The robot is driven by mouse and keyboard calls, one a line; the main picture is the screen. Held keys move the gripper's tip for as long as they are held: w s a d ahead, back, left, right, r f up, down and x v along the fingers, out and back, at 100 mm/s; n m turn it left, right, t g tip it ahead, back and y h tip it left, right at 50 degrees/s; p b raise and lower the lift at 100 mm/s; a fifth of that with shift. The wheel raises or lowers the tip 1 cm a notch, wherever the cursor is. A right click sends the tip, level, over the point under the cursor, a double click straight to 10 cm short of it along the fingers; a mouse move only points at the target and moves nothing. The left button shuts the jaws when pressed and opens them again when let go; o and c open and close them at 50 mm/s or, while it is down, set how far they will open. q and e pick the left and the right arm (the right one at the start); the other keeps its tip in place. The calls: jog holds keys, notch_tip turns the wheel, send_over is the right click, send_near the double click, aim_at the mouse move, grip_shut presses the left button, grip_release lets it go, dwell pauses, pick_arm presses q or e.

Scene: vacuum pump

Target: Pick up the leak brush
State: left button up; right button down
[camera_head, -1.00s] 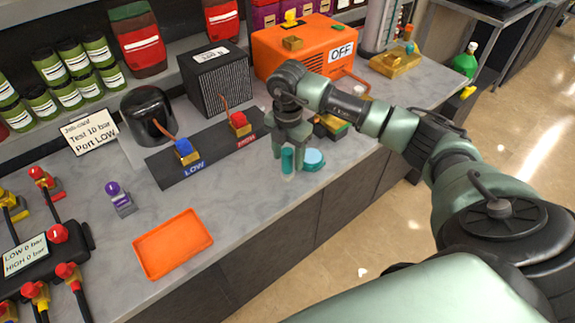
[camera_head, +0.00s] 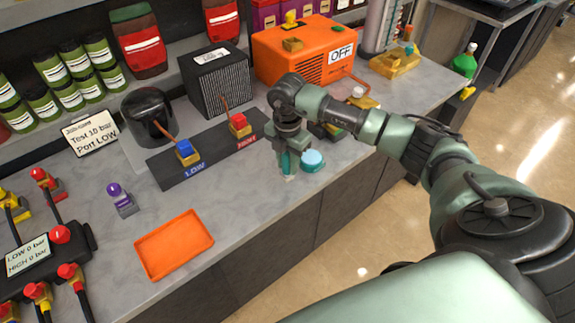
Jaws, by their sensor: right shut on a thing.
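My right gripper (camera_head: 288,155) points down at the front edge of the counter and is shut on the leak brush (camera_head: 289,166). The brush is a slim teal upright thing, mostly hidden by the fingers, with a pale lower end showing near the counter top. I cannot tell whether it still touches the counter. A round teal pot (camera_head: 312,160) with a light blue top stands close to the right of the brush. My left gripper is not in view.
Behind stands a dark strip with the blue LOW port (camera_head: 186,152) and red HIGH port (camera_head: 238,124). An orange pump (camera_head: 300,55) stands at the back. An orange tray (camera_head: 173,243) lies front left, with free counter between it and the gripper.

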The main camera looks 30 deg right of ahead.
notch_tip(320, 180, up, 14)
jog(key=b, duration=0.3)
jog(key=shift+r, duration=0.15)
notch_tip(320, 180, up, 6)
jog(key=shift+f+p, duration=0.15)
jog(key=shift+p, duration=0.25)
